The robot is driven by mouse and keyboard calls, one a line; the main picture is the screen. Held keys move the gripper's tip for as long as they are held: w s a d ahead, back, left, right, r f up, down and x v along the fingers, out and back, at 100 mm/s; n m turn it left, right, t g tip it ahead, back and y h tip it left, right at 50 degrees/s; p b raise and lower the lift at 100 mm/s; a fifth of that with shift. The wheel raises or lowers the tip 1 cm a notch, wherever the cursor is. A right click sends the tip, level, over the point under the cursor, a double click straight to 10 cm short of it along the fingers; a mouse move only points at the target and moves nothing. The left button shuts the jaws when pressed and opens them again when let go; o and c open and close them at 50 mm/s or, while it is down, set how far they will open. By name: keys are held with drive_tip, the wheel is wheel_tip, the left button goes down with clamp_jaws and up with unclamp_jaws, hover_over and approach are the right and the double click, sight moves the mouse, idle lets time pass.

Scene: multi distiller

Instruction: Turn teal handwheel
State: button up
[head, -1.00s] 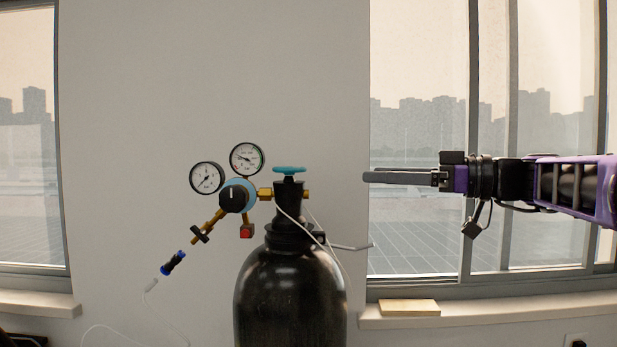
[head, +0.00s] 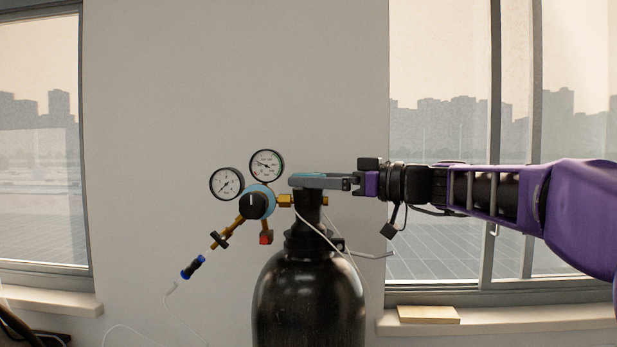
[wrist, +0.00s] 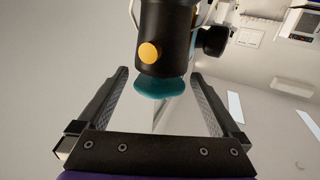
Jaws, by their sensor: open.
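The teal handwheel (wrist: 160,88) sits on the black valve (wrist: 165,35) of a gas cylinder. In the wrist view it shows between the two spread fingers of my gripper (wrist: 160,85), with a gap on each side. In the head view my gripper (head: 310,181) reaches in from the right at the handwheel's height. Its near finger covers most of the handwheel, and only a thin teal edge (head: 308,174) shows above it. My gripper is open and holds nothing.
The black cylinder (head: 308,300) stands below. To the left are a regulator (head: 257,201) and two round gauges (head: 227,184). A white tube hangs by the cylinder. Behind are a plain wall and windows, with a yellowish block (head: 428,314) on the right sill.

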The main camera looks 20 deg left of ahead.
drive_tip(key=shift+w+a, duration=0.1)
drive_tip(key=shift+a, duration=0.65)
drive_tip(key=c, duration=1.2)
drive_tip(key=shift+g, duration=0.3)
drive_tip(key=n+g+p, duration=0.1)
drive_tip(key=n+g, duration=0.1)
drive_tip(key=g, duration=0.1)
drive_tip(key=shift+w+r+n+g+p, duration=0.1)
drive_tip(key=shift+r+n+g+p, duration=0.05)
drive_tip(key=shift+n+g+p, duration=0.25)
drive_tip(key=n+g+p, duration=0.1)
drive_tip(key=g+p, duration=0.1)
drive_tip(key=n+g+p, duration=0.1)
drive_tip(key=g+p, duration=0.1)
drive_tip(key=shift+r+n+h, duration=0.25)
drive_tip(key=shift+n+h, duration=0.05)
drive_tip(key=shift+h, duration=0.1)
drive_tip(key=n+g+h+p, duration=0.1)
drive_tip(key=g+p, duration=0.1)
drive_tip(key=n+g+h+p, duration=0.1)
drive_tip(key=n+g+p, duration=0.1)
drive_tip(key=shift+f, duration=0.4)
drive_tip(key=shift+n+g+h, duration=0.3)
drive_tip(key=shift+n+g, duration=0.1)
drive_tip(key=shift+g, duration=0.2)
